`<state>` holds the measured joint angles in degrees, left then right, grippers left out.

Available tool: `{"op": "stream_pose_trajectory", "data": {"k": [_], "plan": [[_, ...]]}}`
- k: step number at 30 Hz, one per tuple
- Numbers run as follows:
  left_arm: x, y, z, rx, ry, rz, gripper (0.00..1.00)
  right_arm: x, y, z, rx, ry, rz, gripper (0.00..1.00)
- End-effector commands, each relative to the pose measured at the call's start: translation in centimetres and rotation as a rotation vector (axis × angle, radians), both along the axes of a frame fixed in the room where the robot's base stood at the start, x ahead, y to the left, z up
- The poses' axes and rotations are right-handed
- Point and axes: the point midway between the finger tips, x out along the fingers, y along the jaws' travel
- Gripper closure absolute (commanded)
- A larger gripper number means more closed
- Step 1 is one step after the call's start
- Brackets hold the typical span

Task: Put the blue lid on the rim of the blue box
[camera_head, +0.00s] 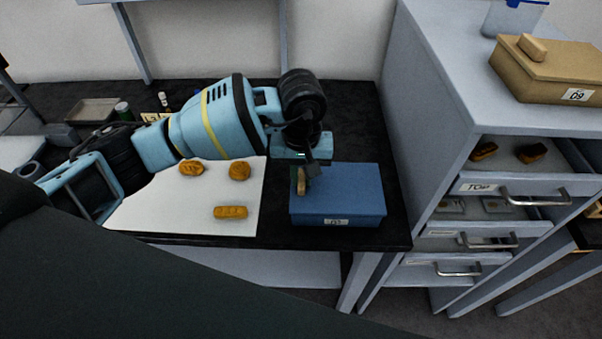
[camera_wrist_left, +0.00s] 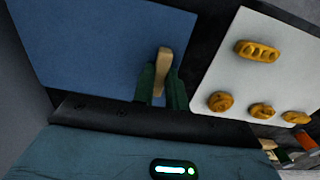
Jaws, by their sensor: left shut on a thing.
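The blue lid (camera_head: 352,185) is a flat blue plate with a small wooden knob (camera_head: 301,182). It lies level over the blue box (camera_head: 362,219), which stands at the right end of the dark table with a label on its front. No clear gap shows between lid and box, but I cannot tell whether the lid rests on the rim. My left gripper (camera_head: 306,176) points down and is shut on the knob. In the left wrist view the green fingers of the gripper (camera_wrist_left: 160,88) hold the knob (camera_wrist_left: 163,64) above the lid (camera_wrist_left: 95,45). My right gripper is not in view.
A white sheet (camera_head: 150,211) with several brown fragments, one of them (camera_head: 230,212) oblong, lies left of the box. A grey drawer cabinet (camera_head: 440,105) stands close on the right, its top drawer open. A tan lidded box (camera_head: 550,75) sits on top of it.

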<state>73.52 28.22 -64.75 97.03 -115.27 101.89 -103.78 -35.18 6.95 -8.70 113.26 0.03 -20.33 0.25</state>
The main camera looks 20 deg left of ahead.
Motion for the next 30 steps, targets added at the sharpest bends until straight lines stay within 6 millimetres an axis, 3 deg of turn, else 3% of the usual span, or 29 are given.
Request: {"op": "stream_pose_trajectory", "data": {"k": [5,6,11,23,30], "plan": [[0.0,0.0,-0.2,0.000,0.002,0.000,1.00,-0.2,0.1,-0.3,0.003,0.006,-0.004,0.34],[0.0,0.0,-0.3,0.000,0.002,0.000,0.85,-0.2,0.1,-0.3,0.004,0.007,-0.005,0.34],[0.0,0.0,-0.2,0.001,0.001,0.000,0.64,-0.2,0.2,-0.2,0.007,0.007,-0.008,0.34],[0.1,0.0,0.6,-0.001,-0.001,0.000,0.64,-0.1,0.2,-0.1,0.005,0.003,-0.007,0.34],[0.1,0.0,4.6,0.000,-0.003,0.000,0.64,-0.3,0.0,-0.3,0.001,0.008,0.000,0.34]]}}
